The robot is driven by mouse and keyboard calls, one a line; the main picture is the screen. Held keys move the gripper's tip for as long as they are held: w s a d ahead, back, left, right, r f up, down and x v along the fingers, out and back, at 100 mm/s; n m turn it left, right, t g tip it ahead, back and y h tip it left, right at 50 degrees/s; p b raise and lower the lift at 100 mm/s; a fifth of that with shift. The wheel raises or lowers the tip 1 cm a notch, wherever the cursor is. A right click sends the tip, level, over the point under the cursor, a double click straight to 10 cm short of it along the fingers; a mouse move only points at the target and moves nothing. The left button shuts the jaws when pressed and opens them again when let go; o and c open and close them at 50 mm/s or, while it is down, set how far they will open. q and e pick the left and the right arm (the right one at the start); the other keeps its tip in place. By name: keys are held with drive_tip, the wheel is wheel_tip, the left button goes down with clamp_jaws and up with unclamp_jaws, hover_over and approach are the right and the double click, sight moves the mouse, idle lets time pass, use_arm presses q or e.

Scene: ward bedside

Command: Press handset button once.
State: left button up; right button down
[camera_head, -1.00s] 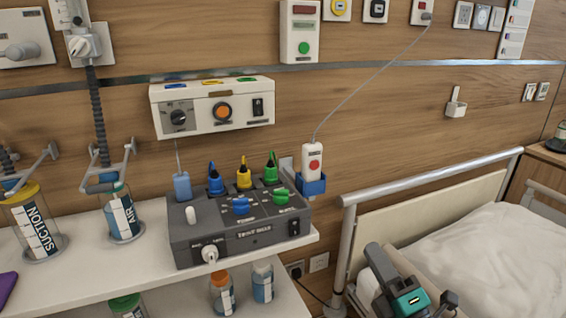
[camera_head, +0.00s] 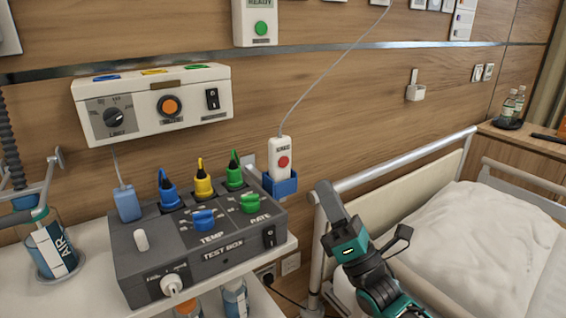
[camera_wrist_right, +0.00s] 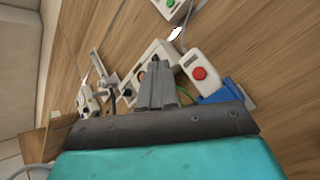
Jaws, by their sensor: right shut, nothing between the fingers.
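The white handset (camera_head: 281,158) with a red round button (camera_head: 284,162) stands upright in a blue holder (camera_head: 280,184) on the wall, at the right end of the test box. A thin grey cord rises from its top. My right gripper (camera_head: 327,190) is shut and empty, to the right of the handset and apart from it, near the bed rail. In the right wrist view the handset (camera_wrist_right: 197,72) and its red button (camera_wrist_right: 199,73) show just beyond and to the right of the shut fingers (camera_wrist_right: 157,82). My left gripper is not in view.
The grey test box (camera_head: 205,245) with knobs and coloured plugs stands on a white shelf (camera_head: 90,285) left of the handset. A white wall unit (camera_head: 155,103) hangs above it. The bed rail (camera_head: 400,160) and bed (camera_head: 490,240) lie to the right.

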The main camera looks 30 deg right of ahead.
sight(284, 162)
drive_tip(key=w+b, duration=0.3)
drive_tip(key=w, duration=0.5)
drive_tip(key=shift+w+a, duration=0.35)
drive_tip(key=shift+a, duration=0.05)
idle(0.4)
idle(1.0)
drive_tip(key=shift+w+b, duration=0.1)
drive_tip(key=shift+b, duration=0.2)
drive_tip(key=shift+w, duration=0.3)
